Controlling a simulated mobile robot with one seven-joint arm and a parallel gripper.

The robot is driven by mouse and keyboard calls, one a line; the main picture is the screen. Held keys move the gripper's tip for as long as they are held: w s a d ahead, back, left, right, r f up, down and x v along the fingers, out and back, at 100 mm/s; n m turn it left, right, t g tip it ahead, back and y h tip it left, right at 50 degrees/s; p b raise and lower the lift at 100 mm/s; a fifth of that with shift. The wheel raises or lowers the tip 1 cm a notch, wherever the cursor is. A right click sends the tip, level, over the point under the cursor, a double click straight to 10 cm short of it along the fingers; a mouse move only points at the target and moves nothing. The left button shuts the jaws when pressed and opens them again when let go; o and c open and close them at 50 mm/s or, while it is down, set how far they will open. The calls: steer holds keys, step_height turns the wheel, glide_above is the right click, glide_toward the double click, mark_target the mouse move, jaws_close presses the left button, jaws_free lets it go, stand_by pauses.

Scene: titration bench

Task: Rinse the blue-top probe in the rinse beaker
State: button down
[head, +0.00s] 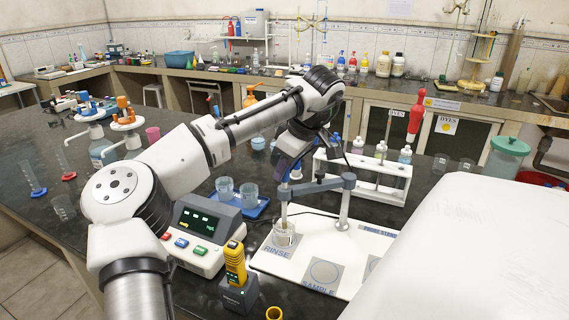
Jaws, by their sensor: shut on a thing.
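My gripper (285,172) is above the RINSE spot, partly hidden by my own arm, and is shut on the top of the blue-top probe. The probe's thin pale shaft (284,213) hangs upright, with its lower end in the rinse beaker (284,238). The beaker is clear glass and stands on the white board (350,255) at the RINSE label. A grey holder arm (318,187) on a post reaches to beside the probe; whether they touch is unclear. The probe's blue top is mostly hidden by the gripper.
The SAMPLE spot (323,272) is empty. A meter with a green display (205,235) and a yellow handheld device (235,265) stand left of the board. Two beakers on a blue tray (256,210) stand behind. A white bottle rack (365,178) is at the back right.

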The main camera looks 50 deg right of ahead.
steer(key=shift+f, duration=0.85)
steer(key=shift+r, duration=0.1)
steer(key=c, duration=1.2)
jaws_free()
steer(key=shift+c, duration=0.2)
steer(key=v, duration=1.3)
steer(key=shift+r+b, duration=0.3)
steer(key=shift+r, duration=0.15)
